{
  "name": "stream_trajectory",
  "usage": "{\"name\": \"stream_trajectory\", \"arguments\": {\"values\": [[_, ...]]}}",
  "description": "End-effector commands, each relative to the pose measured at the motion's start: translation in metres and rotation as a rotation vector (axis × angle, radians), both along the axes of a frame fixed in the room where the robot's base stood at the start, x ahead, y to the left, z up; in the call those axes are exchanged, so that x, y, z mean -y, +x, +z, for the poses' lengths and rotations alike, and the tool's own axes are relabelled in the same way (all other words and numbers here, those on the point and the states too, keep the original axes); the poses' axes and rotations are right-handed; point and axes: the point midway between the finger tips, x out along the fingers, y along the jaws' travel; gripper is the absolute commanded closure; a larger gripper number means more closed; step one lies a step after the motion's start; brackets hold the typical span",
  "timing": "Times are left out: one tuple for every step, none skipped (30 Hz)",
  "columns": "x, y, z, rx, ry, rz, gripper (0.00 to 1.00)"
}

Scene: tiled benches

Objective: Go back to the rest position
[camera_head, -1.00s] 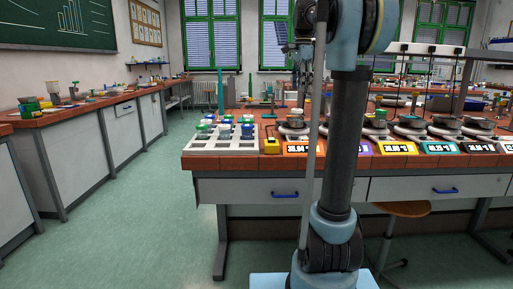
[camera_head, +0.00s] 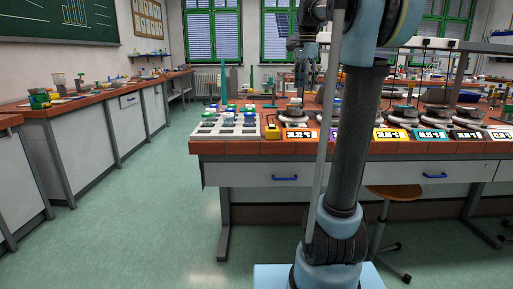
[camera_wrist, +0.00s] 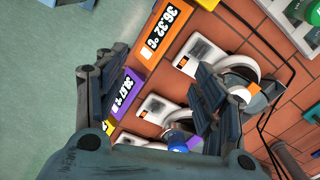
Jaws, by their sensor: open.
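My gripper (camera_head: 302,80) hangs above the far part of the tiled bench (camera_head: 270,148) in the head view, small and partly lost against the background. In the wrist view my gripper (camera_wrist: 160,88) has its two dark fingers spread wide, with nothing held between them. Below it lie an orange display (camera_wrist: 170,25) and a purple display (camera_wrist: 123,95) along the bench's front edge. The orange display (camera_head: 299,134) also shows in the head view. My arm's column hides part of the bench.
A white rack (camera_head: 205,129) with blue- and green-capped containers stands at the bench's left end. Several hotplates stand along the bench. A stool (camera_head: 395,192) is under it at right. Green floor (camera_head: 130,205) is clear between this bench and the left bench (camera_head: 55,105).

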Motion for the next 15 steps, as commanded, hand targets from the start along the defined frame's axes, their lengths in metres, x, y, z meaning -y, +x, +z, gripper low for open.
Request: {"name": "stream_trajectory", "arguments": {"values": [[-0.001,-0.006,-0.004,0.002,-0.001,0.02,0.37],[-0.001,-0.01,-0.007,0.004,-0.001,0.035,0.37],[-0.001,-0.016,-0.011,0.007,-0.002,0.054,0.37],[-0.001,-0.02,-0.014,0.009,-0.003,0.071,0.37],[-0.001,-0.025,-0.018,0.011,-0.003,0.088,0.37],[-0.001,-0.032,-0.024,0.014,-0.004,0.114,0.37],[-0.001,-0.037,-0.028,0.017,-0.005,0.135,0.37],[-0.001,-0.044,-0.033,0.021,-0.006,0.158,0.37],[-0.001,-0.053,-0.041,0.027,-0.008,0.193,0.37],[-0.001,-0.06,-0.048,0.03,-0.01,0.221,0.37],[-0.001,-0.069,-0.055,0.034,-0.012,0.25,0.37],[-0.001,-0.079,-0.065,0.038,-0.014,0.291,0.37],[-0.001,-0.087,-0.072,0.042,-0.016,0.321,0.37],[-0.001,-0.095,-0.08,0.047,-0.018,0.351,0.37],[-0.001,-0.105,-0.091,0.052,-0.022,0.39,0.37]]}}
